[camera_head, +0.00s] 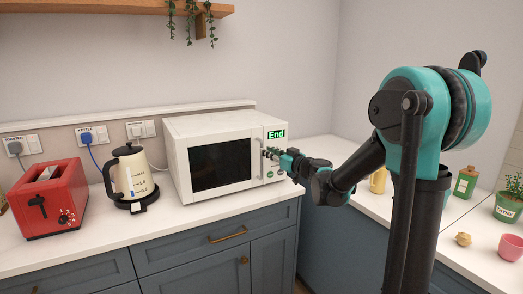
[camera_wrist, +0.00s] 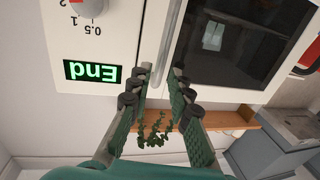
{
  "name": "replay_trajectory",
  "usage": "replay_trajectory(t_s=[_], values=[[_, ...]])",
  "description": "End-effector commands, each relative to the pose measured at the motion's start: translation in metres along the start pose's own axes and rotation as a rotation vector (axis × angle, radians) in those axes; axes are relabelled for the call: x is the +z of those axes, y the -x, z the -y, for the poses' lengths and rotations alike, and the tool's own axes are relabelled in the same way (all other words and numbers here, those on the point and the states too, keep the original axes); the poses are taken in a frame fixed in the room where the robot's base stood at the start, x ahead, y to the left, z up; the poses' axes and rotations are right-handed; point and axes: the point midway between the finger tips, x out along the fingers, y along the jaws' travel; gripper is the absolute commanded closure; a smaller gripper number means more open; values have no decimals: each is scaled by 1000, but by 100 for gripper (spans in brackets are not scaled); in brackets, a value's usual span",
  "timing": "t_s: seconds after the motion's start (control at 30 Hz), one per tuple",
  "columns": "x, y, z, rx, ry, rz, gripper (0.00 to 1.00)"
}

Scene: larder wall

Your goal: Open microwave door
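The white microwave (camera_head: 215,151) stands on the counter, its dark-windowed door (camera_head: 220,165) shut. Its green display (camera_head: 276,134) reads "End"; the display also shows upside down in the wrist view (camera_wrist: 91,72). My gripper (camera_head: 270,153) is at the right side of the microwave's front, by the door's edge. In the wrist view, the light vertical door handle (camera_wrist: 170,40) runs between the two fingertips of my gripper (camera_wrist: 162,70). The fingers are apart, one on each side of the handle, with gaps visible. Whether either finger touches it, I cannot tell.
A cream kettle (camera_head: 131,175) and a red toaster (camera_head: 48,199) stand left of the microwave. Counter in front of the door is clear. A wooden shelf (camera_head: 120,8) with a hanging plant is above. Jars and a pink cup (camera_head: 510,247) stand on the right counter.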

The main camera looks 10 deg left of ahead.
Motion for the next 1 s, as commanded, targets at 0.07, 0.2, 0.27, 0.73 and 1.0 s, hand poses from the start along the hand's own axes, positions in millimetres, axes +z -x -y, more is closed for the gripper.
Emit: replay_trajectory(t_s=[0.07, 0.2, 0.27, 0.73, 1.0], values=[[0, -15, 1, -2, 0, 0, 81], [0, -33, 0, -1, 0, 0, 81], [0, -38, 0, 0, 0, 0, 81], [0, -46, 0, 0, 0, 0, 87], [0, -46, 0, 0, 0, 0, 100]])
